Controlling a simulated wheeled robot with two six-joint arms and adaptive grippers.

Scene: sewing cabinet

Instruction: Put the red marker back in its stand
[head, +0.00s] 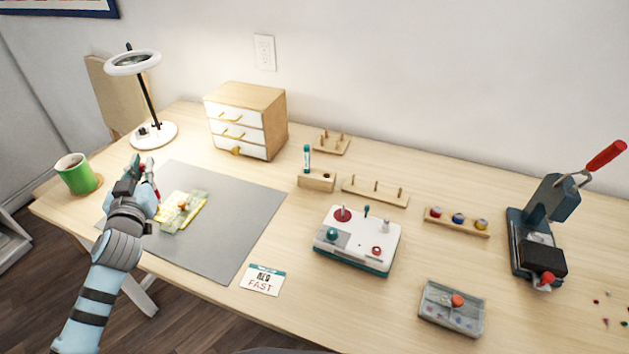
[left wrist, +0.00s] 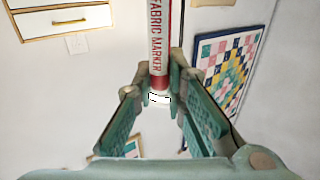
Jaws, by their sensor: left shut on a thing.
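My left gripper (head: 146,170) is shut on the red marker (left wrist: 158,45), holding it above the left part of the grey mat. In the left wrist view the marker's red and white barrel, printed "FABRIC MARKER", rises from between the fingers (left wrist: 160,95); its upper end is out of frame. In the head view the gripper mostly hides it, and only bits of red show. The wooden stand (head: 314,182) is right of the mat, well away from the gripper. A teal marker (head: 307,158) stands upright in its left part; a dark hole shows to the right. My right gripper is not in view.
A green mug (head: 76,174) stands close left of the gripper. A yellow piece (head: 184,211) lies on the grey mat (head: 235,225). A small drawer cabinet (head: 268,112), a pegged rack (head: 375,192) and a white control box (head: 357,240) surround the stand.

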